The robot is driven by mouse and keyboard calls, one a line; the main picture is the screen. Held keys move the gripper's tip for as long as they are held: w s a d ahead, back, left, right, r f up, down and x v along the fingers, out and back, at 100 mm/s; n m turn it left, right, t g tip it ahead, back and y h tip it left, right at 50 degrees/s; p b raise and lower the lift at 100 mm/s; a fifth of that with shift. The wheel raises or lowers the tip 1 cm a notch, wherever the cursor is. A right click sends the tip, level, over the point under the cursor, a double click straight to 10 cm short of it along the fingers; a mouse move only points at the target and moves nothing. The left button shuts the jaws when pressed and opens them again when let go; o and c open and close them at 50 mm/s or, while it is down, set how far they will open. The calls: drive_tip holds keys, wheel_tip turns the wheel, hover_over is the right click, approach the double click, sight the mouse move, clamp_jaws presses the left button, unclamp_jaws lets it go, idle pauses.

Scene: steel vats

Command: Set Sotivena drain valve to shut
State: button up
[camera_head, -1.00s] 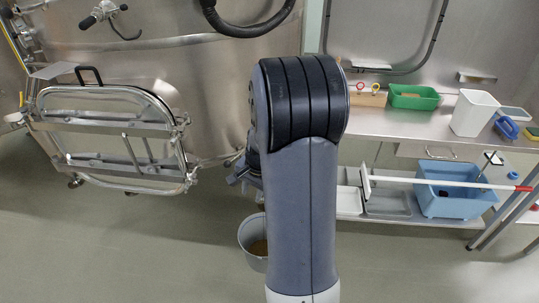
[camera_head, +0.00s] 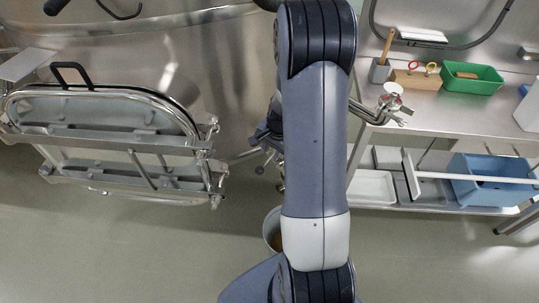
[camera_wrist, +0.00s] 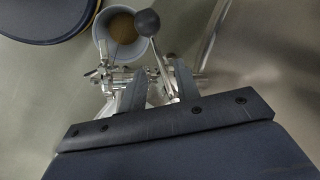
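In the wrist view, a metal valve lever (camera_wrist: 161,62) with a black ball knob (camera_wrist: 147,22) runs between the two fingers of my gripper (camera_wrist: 158,86). The fingers are apart, with gaps beside the lever. Bright metal valve fittings (camera_wrist: 108,76) show behind and left of the fingers. In the head view my gripper (camera_head: 266,140) is at the vat's lower right side, mostly hidden behind my arm. The valve is largely hidden there too. No name label is readable. A grey bucket (camera_wrist: 103,33) with brown contents stands below the valve.
The steel vat (camera_head: 200,65) has an oval hatch door (camera_head: 105,125) on the left. A steel bench (camera_head: 440,110) on the right holds a green tub (camera_head: 475,78); a blue bin (camera_head: 490,185) sits on its lower shelf. Open floor lies in front.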

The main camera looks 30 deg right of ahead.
sight(268, 161)
drive_tip(key=shift+w+a+f, duration=0.1)
drive_tip(key=shift+w+f, duration=0.05)
drive_tip(key=shift+f, duration=0.6)
drive_tip(key=shift+w+a+f, duration=0.1)
drive_tip(key=shift+f, duration=0.6)
drive_tip(key=shift+c, duration=0.4)
clamp_jaws()
